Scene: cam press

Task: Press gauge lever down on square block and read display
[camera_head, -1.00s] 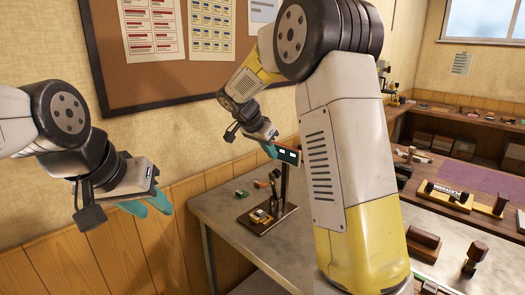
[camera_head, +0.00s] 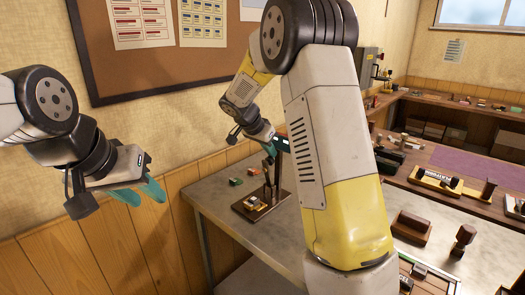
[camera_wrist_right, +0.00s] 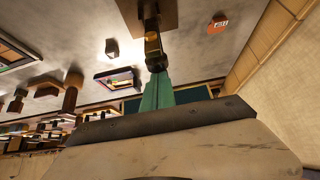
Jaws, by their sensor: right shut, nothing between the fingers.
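The gauge stands on a dark base plate (camera_head: 243,210) on the grey table, with an upright post and a dark display (camera_head: 282,144) partly hidden by my right arm. A small yellowish block (camera_head: 256,204) sits on the base; its exact shape is too small to tell. My right gripper (camera_head: 270,154) is shut and empty, right above the gauge's lever area. In the right wrist view its teal fingers (camera_wrist_right: 157,88) point at a dark and brass gauge part (camera_wrist_right: 154,48); I cannot tell whether they touch. My left gripper (camera_head: 148,194) is open and empty, left of the table.
Small blocks (camera_head: 235,182) lie behind the gauge on the table (camera_head: 210,190). A brown block (camera_head: 411,226) and a knobbed stamp (camera_head: 463,240) stand at the right. The wall with a pinboard (camera_head: 150,70) is close behind.

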